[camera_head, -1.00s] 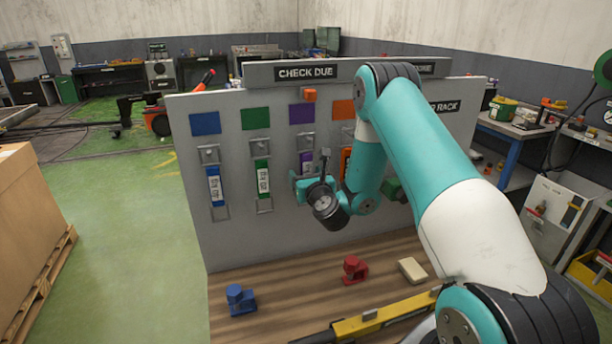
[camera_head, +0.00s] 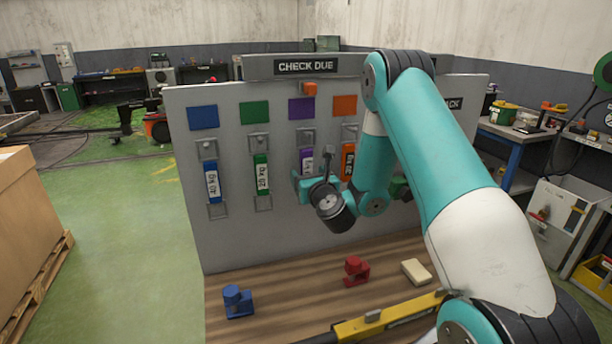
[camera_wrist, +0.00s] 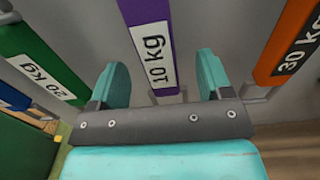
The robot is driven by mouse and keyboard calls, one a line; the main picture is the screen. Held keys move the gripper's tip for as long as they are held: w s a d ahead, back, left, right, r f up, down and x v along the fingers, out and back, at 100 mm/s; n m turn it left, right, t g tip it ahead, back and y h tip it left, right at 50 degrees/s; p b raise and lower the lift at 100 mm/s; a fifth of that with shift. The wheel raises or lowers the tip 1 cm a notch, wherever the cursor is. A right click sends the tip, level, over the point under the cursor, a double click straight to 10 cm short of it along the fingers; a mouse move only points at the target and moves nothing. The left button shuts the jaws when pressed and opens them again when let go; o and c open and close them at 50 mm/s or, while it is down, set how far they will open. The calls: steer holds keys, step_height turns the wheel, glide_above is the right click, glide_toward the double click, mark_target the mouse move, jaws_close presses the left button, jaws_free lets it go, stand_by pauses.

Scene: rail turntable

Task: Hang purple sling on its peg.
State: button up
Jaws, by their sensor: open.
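The purple sling (camera_head: 306,157) hangs upright on the grey board below the purple square (camera_head: 301,108), at a peg bracket (camera_head: 305,136). In the wrist view the sling (camera_wrist: 145,20) shows its white "10 kg" label. My gripper (camera_wrist: 162,82) is open, its two teal fingers on either side of the sling's lower part.
The green sling (camera_head: 262,175) and blue sling (camera_head: 212,182) hang to the left, the orange sling (camera_head: 347,160) close to the right. A blue clamp (camera_head: 238,301), a red clamp (camera_head: 356,271) and a pale block (camera_head: 416,272) lie on the wooden bench below.

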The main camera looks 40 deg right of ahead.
steer(key=shift+s+a+f+b, duration=0.15)
steer(key=shift+s+b, duration=0.4)
steer(key=shift+b, duration=0.3)
steer(key=b+v, duration=0.6)
steer(key=b, duration=0.1)
steer(key=shift+s+b, duration=0.3)
steer(key=shift+b, duration=0.05)
stand_by(0.5)
steer(key=shift+a, duration=0.15)
